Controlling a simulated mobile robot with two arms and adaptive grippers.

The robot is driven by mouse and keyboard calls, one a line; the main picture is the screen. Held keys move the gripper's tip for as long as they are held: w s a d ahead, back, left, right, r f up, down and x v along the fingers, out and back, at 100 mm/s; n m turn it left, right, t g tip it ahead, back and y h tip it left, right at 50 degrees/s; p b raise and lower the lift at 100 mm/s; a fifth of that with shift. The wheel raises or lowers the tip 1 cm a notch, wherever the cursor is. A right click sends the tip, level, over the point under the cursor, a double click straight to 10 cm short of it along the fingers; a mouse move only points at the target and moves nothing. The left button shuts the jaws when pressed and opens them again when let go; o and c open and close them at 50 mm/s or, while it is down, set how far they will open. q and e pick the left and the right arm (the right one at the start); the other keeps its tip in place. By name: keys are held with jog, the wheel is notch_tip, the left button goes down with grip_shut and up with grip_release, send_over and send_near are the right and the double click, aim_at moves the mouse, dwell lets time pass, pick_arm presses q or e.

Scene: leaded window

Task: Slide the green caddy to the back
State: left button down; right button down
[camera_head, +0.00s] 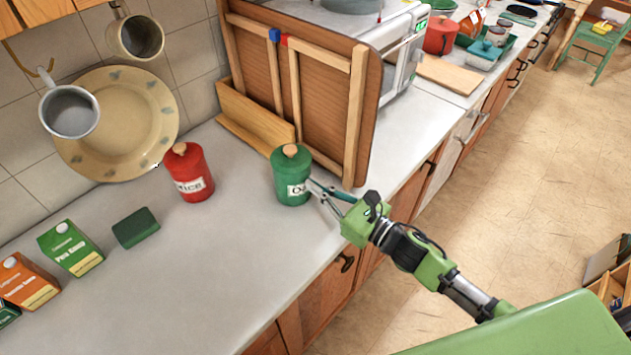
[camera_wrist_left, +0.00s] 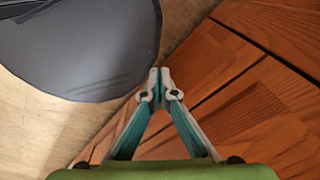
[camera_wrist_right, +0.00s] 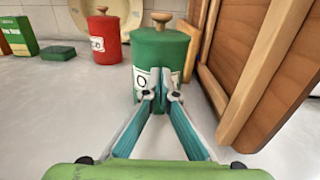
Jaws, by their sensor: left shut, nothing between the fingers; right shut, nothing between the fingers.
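The green caddy (camera_head: 287,178), a round canister with a wooden knob and a white label, stands upright on the counter beside the wooden panelled piece. My right gripper (camera_head: 312,186) is shut and empty, with its fingertips at the front of the caddy. In the right wrist view the caddy (camera_wrist_right: 160,52) is straight ahead, and the closed fingertips (camera_wrist_right: 160,92) cover part of its label. Whether they touch it I cannot tell. My left gripper (camera_wrist_left: 160,85) is shut and empty, near brown wood planks; it does not show in the head view.
A red canister (camera_head: 189,174) stands left of the caddy. Open counter lies in front.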

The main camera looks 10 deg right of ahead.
jog(key=shift+w+a, duration=0.1)
jog(key=shift+w, duration=0.05)
jog(key=b+x, duration=0.7)
jog(key=x, duration=1.2)
jog(key=shift+a+f, duration=0.1)
jog(key=shift+f, duration=0.05)
jog(key=shift+w+a, duration=0.15)
jog(key=shift+w, duration=0.05)
